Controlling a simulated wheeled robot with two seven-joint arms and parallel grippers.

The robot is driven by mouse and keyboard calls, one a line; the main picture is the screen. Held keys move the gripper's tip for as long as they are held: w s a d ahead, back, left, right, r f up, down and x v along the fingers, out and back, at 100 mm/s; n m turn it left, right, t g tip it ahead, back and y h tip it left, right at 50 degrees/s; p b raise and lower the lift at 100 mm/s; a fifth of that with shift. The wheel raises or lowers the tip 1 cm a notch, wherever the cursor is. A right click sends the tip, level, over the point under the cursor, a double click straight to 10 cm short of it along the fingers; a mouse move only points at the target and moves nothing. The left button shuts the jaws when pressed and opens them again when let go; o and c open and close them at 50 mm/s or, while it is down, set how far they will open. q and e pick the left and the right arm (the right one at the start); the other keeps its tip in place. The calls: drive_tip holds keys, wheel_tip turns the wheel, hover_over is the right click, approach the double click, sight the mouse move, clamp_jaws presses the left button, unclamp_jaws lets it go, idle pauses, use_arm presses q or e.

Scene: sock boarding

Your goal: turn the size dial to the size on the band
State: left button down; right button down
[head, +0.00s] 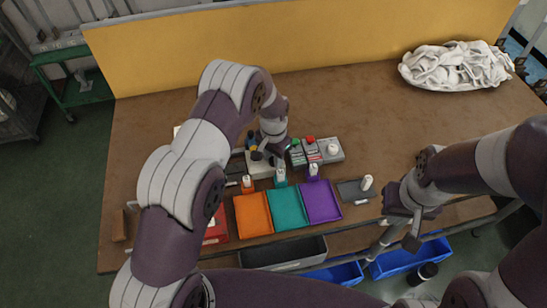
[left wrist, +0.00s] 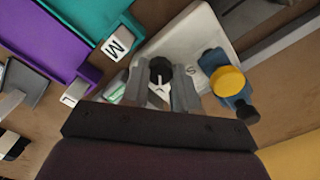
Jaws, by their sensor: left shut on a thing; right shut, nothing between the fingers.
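The size dial (left wrist: 160,68) is a black knob with a light pointer on a white panel (left wrist: 200,35), seen in the left wrist view. A letter S is printed on the panel beside it; other marks are hidden. My left gripper (left wrist: 161,88) has its fingers on either side of the knob and is shut on it. In the head view my left gripper (head: 271,152) is over the white panel (head: 260,169) and largely covers the dial. My right gripper (head: 408,238) is shut and empty near the table's front edge. I cannot make out a size on a band.
Orange (head: 253,216), teal (head: 288,208) and purple (head: 321,202) trays lie in front of the panel. A yellow knob (left wrist: 229,81) on a blue base stands beside the dial. Boxes with green and red tops (head: 305,152) are to the right. White socks (head: 456,66) are piled back right.

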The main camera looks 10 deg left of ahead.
use_arm(q)
drive_tip(key=shift+m, duration=0.6)
drive_tip(key=c, duration=0.9)
unclamp_jaws()
drive_tip(key=shift+o, duration=0.2)
wheel_tip(320, 180, up, 13)
drive_tip(key=b, duration=0.2)
drive_tip(key=shift+f, duration=0.1)
